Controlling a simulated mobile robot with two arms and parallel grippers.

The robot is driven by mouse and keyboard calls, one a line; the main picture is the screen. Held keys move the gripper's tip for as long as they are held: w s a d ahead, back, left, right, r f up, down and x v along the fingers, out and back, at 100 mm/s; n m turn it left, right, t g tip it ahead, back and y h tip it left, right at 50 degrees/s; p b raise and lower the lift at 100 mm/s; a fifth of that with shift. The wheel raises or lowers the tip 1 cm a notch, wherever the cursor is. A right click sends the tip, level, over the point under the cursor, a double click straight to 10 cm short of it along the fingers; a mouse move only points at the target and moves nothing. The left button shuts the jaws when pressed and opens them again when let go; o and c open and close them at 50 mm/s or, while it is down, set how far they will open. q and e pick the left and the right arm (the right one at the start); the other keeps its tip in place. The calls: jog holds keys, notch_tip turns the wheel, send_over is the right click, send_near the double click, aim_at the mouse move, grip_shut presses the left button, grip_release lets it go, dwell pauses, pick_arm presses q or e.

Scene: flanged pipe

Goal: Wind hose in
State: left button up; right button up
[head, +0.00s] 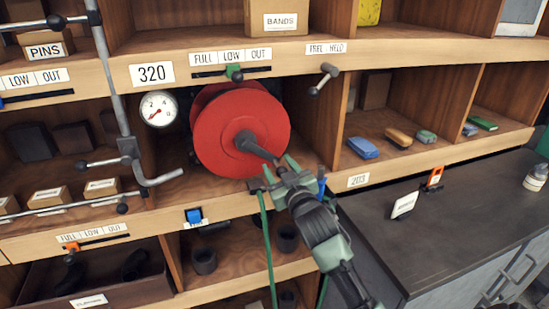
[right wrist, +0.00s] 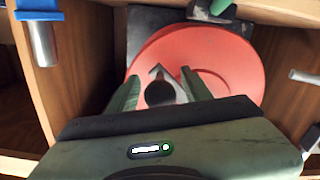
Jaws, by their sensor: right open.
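A red hose reel (head: 225,145) sits in the middle compartment of the shelf, its round face toward me. A dark grey crank handle (head: 262,149) sticks out from its hub toward my right gripper (head: 275,172). The right gripper is open. In the right wrist view its green fingers (right wrist: 160,88) stand on either side of the dark round end of the handle (right wrist: 160,94), with the red reel (right wrist: 225,60) behind. Whether the fingers touch the handle is not clear. A green hose (head: 267,245) hangs below the reel, in front of the lower shelf. My left gripper is not in view.
A pressure gauge (head: 158,108) is left of the reel, and a bent grey pipe (head: 118,95) runs down beside it. A dark counter (head: 440,225) is at right.

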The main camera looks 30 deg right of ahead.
aim_at(276, 160)
jog(key=x, duration=0.2)
jog(key=shift+w+d, duration=0.1)
jog(key=shift+w, duration=0.15)
jog(key=shift+w+d, duration=0.1)
jog(key=shift+w, duration=0.3)
grip_shut()
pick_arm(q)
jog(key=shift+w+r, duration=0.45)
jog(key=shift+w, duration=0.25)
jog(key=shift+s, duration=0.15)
pick_arm(e)
jog(key=shift+d, duration=0.1)
